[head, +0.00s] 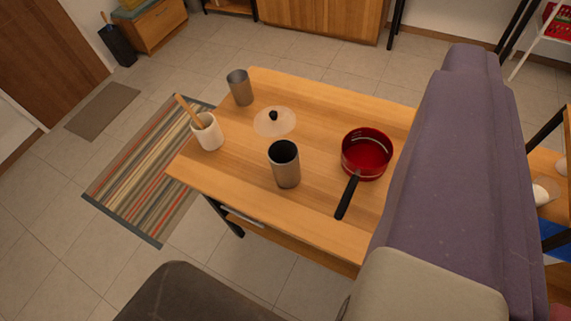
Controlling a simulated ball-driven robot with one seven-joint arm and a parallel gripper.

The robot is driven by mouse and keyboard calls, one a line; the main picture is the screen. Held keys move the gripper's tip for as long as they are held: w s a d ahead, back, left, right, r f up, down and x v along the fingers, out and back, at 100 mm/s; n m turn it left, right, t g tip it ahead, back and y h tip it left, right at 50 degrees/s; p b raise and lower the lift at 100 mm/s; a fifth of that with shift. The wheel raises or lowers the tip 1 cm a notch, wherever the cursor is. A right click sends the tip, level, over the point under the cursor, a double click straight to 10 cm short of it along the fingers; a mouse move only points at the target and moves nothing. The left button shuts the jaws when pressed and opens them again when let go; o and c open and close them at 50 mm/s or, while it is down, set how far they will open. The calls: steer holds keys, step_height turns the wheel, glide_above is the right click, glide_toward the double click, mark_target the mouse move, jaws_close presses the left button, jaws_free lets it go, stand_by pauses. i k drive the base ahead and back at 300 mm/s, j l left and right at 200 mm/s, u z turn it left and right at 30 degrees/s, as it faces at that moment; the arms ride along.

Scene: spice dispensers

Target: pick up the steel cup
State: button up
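Two grey metal cups stand upright on the wooden table (330,222). The larger steel cup (287,173), with a dark inside, is near the middle of the table, left of a red saucepan (367,158). The smaller steel cup (240,90) is at the far left corner. I cannot tell which of the two is meant. Both stand free, with nothing holding them. My gripper is not in view.
A white crock (208,136) with a wooden utensil stands at the table's left edge. A glass lid (274,122) with a black knob lies behind the larger cup. The saucepan's black handle (347,197) points toward the front edge. A large purple-grey shape blocks the right side.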

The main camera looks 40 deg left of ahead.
mark_target(283, 155)
steer(key=u, duration=0.75)
